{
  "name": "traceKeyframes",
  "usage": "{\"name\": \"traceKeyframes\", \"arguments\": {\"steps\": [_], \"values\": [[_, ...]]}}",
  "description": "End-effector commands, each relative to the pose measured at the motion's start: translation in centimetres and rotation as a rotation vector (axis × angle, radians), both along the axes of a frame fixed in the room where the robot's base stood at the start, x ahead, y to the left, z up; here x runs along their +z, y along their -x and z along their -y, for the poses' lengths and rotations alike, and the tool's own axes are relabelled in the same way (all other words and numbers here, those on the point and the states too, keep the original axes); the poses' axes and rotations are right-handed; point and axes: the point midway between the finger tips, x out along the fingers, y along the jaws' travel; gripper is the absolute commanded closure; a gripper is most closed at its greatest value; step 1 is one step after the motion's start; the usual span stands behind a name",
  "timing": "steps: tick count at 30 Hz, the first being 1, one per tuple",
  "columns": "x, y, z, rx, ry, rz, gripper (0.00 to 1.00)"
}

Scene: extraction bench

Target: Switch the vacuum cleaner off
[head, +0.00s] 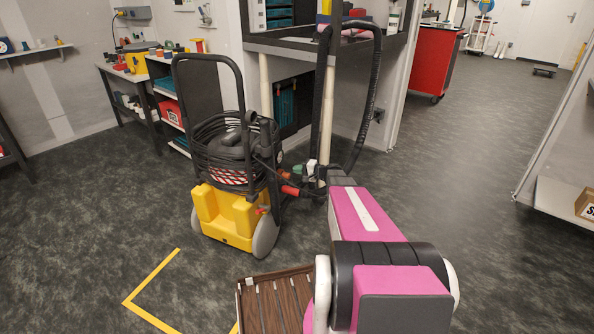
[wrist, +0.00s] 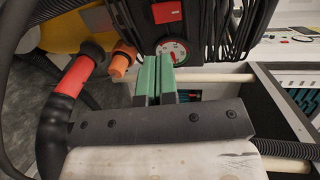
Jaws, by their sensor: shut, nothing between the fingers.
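The vacuum cleaner (head: 228,215) stands on the floor left of centre in the head view, with a yellow base, a dark top wrapped in black cable and a tall black handle. In the wrist view, its dark front carries a round white dial (wrist: 178,50) with red markings and a small red label above it. I cannot read the dial's setting. My gripper (wrist: 157,64) has green fingers, shut and empty, with the tips close to the dial's lower left edge. I cannot tell whether they touch it. In the head view, my pink arm partly hides the gripper area.
A black hose with a red cuff (wrist: 74,76) and an orange connector (wrist: 122,62) lie left of my fingers. A shelf frame (head: 352,50) stands behind the vacuum. A wooden slatted surface (head: 275,305) is in front. Open floor (head: 490,150) lies to the right.

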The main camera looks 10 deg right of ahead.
Motion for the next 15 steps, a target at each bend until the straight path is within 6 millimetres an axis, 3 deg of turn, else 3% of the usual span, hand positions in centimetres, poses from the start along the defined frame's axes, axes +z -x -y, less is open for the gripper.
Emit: {"name": "traceKeyframes", "arguments": {"steps": [15], "values": [[-1.5, -5.7, -7.1, 0.001, -0.001, 0.000, 1.00]]}}
